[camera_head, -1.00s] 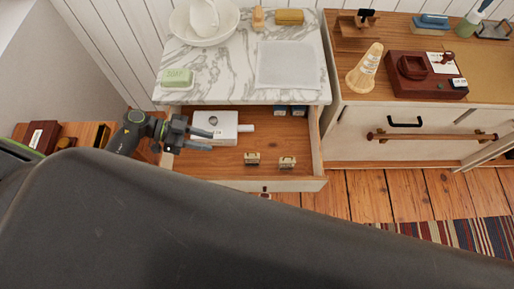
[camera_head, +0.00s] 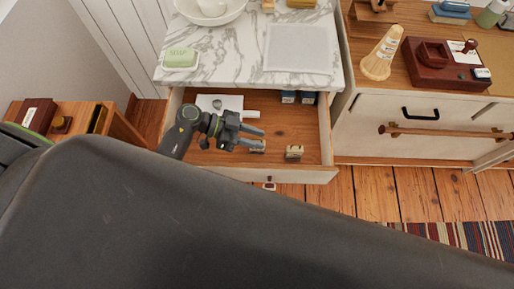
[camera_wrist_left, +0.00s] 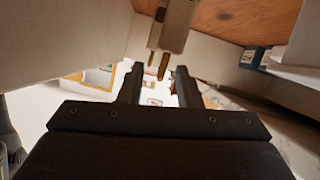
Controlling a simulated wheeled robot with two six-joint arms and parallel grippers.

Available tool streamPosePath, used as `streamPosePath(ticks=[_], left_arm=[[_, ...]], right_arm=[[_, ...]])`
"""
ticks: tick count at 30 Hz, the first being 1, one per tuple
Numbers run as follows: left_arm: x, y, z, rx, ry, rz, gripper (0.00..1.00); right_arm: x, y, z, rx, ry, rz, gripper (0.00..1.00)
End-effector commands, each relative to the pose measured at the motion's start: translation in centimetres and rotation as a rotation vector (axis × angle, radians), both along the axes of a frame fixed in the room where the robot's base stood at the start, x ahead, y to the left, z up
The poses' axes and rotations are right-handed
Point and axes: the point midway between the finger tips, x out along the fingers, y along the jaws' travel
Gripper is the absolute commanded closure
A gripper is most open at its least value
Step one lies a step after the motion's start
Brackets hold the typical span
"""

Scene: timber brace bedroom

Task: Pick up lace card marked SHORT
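My left gripper (camera_head: 258,137) is over the open drawer (camera_head: 285,170), its fingers apart with nothing visible between them. Two small cream pieces that look like lace cards stand in the drawer: one (camera_head: 257,149) is at the gripper's fingertips and partly hidden by them, the other (camera_head: 294,153) is to its right. I cannot read SHORT on either. In the left wrist view the open fingers (camera_wrist_left: 160,85) point at a cream piece with brass-coloured pins (camera_wrist_left: 175,25), just beyond the tips; I cannot tell whether they touch. My right gripper is not in view.
The drawer also holds a white box (camera_head: 216,103), partly behind my gripper, and small blue boxes (camera_head: 298,97) at the back. The marble top (camera_head: 250,50) overhangs the drawer's rear. A cabinet (camera_head: 370,125) stands at the right.

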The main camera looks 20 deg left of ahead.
Motion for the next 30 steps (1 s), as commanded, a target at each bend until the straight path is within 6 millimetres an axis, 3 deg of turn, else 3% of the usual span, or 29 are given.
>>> streamPosePath(ticks=[1, 6, 14, 22, 30], left_arm=[[0.2, -0.8, -0.8, -0.003, -0.001, -0.001, 0.69], [0.5, -2.2, -1.1, -0.001, -0.001, -0.001, 0.69], [0.5, -2.4, -1.0, 0.002, 0.001, 0.0, 0.69], [0.5, -2.4, -1.0, 0.001, 0.0, 0.0, 1.0], [0.5, -2.3, -1.1, 0.002, 0.001, 0.0, 1.0]], right_arm=[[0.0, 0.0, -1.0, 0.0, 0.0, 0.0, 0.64], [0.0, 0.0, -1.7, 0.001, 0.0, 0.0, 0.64], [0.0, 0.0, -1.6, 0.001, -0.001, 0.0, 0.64], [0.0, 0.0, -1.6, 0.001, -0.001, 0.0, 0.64], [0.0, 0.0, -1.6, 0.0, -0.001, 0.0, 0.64]])
